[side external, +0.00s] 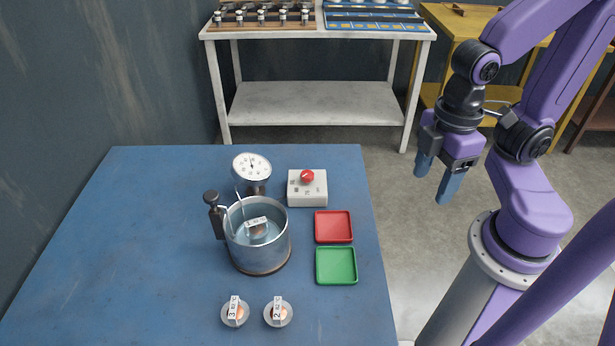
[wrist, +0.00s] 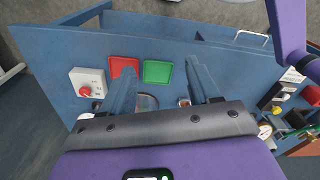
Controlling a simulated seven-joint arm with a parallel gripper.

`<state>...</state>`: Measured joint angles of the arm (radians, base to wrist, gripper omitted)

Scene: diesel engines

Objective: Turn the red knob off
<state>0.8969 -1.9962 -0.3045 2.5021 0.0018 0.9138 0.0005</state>
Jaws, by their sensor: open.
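The red knob (side external: 307,177) sits on a pale box (side external: 307,196) with small markings, on the far right part of the blue table. In the wrist view the red knob (wrist: 85,92) and its box (wrist: 90,78) show at the left. I cannot read which way the knob points. My gripper (side external: 437,183) hangs off the table's right side, well apart from the knob, open and empty with its fingers pointing down. In the wrist view its two fingers (wrist: 162,85) are spread wide.
A metal pot (side external: 262,250) of liquid holds a labelled piece, with a dial gauge (side external: 251,167) behind it. A red tray (side external: 334,227) and a green tray (side external: 337,266) lie right of the pot. Two labelled round pieces (side external: 235,312) (side external: 278,312) lie in front. The table's left is clear.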

